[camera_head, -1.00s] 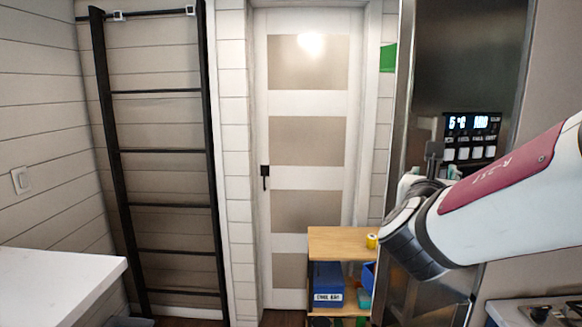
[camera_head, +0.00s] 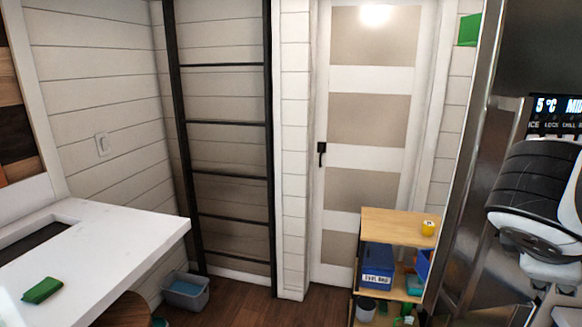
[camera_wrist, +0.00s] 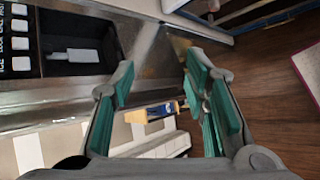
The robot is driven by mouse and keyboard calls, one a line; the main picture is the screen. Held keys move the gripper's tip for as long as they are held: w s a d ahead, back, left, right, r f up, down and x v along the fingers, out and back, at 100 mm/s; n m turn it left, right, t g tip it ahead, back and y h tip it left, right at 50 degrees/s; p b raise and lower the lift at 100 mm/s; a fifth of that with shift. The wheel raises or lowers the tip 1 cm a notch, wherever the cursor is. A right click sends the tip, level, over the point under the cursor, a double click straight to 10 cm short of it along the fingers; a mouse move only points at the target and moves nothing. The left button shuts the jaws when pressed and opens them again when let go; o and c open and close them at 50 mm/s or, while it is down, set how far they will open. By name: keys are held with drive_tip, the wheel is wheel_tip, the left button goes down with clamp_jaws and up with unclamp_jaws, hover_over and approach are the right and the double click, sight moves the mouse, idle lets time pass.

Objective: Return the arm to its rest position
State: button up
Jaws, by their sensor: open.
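My gripper (camera_wrist: 158,88) shows in the wrist view with its two green-padded fingers spread wide apart and nothing between them. Through the gap, the small wooden shelf shows farther off, and the steel fridge front with its dispenser recess (camera_wrist: 75,45) is at the upper left. In the head view, part of my white and black arm is at the right edge, in front of the steel fridge (camera_head: 465,150). The gripper's fingers cannot be made out in the head view.
A wooden shelf unit (camera_head: 395,226) holds a yellow item (camera_head: 428,228) on top and a blue bin (camera_head: 377,262) below. A white counter (camera_head: 110,245) with a green cloth-like item (camera_head: 42,290) is at left. A grey tub (camera_head: 186,291) stands below the ladder (camera_head: 226,170). The floor between is clear.

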drive_tip(key=s+a+f+m+y, duration=0.1)
drive_tip(key=a+m+y, duration=0.3)
drive_tip(key=a, duration=0.5)
drive_tip(key=s+a+f+m+t+y, duration=0.1)
drive_tip(key=s+a+m+y, duration=0.1)
drive_tip(key=a+m+y, duration=0.3)
drive_tip(key=a, duration=0.4)
drive_tip(key=shift+a+m, duration=0.2)
drive_tip(key=shift+m, duration=0.1)
drive_tip(key=shift+f, duration=0.15)
